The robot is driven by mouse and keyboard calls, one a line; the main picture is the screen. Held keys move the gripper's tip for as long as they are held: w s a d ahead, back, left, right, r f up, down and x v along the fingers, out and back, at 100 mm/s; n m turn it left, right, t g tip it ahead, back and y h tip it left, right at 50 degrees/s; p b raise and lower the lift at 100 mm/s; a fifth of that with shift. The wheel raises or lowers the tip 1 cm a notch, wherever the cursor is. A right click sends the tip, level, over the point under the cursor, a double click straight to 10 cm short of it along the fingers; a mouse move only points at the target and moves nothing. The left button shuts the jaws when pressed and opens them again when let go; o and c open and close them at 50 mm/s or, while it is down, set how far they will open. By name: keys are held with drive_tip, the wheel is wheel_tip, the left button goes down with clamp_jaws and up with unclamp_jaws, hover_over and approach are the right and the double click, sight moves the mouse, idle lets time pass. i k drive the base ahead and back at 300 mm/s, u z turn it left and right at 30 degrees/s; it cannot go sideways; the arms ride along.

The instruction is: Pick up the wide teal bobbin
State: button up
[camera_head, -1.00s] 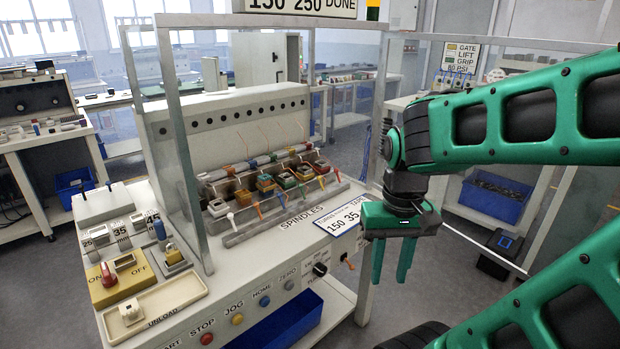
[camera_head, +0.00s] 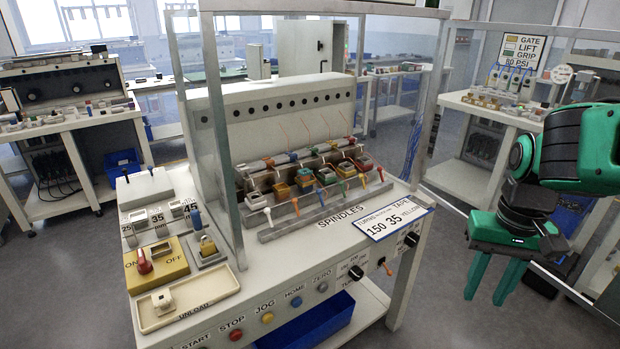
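A row of small bobbins sits on the spindles at the front of the winding machine (camera_head: 270,117). A teal-green bobbin (camera_head: 327,177) appears in the right half of this row, between a yellowish bobbin (camera_head: 305,180) and a red bobbin (camera_head: 346,168). It is small in the picture, and I cannot tell how wide it is or be sure of its exact colour. My gripper (camera_head: 484,299) hangs at the right, well apart from the machine and the bobbins. Its two green fingers point down, spread apart with nothing between them.
A clear guard with metal posts (camera_head: 222,140) stands at the machine's left and right sides. The unload tray (camera_head: 215,283) holds one pale bobbin (camera_head: 162,302). Open floor lies between bench and gripper.

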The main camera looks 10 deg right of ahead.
sight(305, 173)
drive_tip(key=i, duration=1)
drive_tip(key=u, duration=0.1)
